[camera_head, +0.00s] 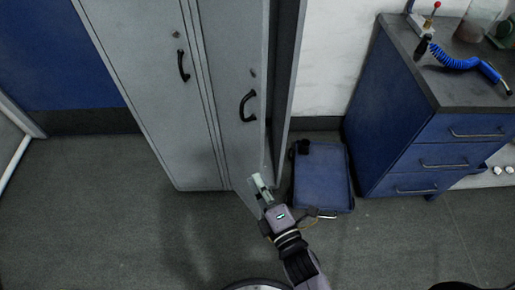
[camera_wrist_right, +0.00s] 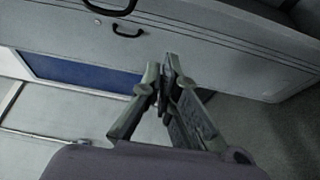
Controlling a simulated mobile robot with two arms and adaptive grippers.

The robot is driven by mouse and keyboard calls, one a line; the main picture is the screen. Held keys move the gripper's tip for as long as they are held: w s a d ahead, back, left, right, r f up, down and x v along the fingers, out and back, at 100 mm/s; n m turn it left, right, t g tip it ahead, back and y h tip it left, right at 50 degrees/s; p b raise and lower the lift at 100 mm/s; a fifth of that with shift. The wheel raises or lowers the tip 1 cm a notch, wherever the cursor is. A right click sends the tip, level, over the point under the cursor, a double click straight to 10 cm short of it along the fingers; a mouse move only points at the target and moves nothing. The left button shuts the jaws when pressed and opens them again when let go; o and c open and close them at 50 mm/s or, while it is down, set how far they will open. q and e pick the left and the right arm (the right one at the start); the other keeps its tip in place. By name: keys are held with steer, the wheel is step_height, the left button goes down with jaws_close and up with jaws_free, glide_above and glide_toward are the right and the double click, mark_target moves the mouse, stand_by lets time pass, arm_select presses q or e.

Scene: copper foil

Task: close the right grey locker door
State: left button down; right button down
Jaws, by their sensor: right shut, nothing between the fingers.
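The right grey locker door (camera_head: 229,93) stands ajar in the head view, its free right edge swung out from the locker frame, with a dark gap beside it. Its black handle (camera_head: 247,105) is near that edge. The left grey door (camera_head: 146,90) looks shut. My right gripper (camera_head: 262,186) is shut and empty, at the lower part of the right door near its free edge; I cannot tell whether it touches. In the right wrist view the closed fingertips (camera_wrist_right: 166,70) are in front of a grey locker surface (camera_wrist_right: 190,45). My left gripper is not in view.
A blue drawer cabinet (camera_head: 395,135) with a dark top carrying a coiled blue hose (camera_head: 455,62) stands farther right. The floor (camera_head: 110,215) in front of the lockers at left is clear.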

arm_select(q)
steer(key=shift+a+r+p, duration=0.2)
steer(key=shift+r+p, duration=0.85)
arm_select(e)
steer(key=w, duration=1.1)
steer(key=shift+w+a, duration=0.2)
steer(key=shift+d+f, duration=0.1)
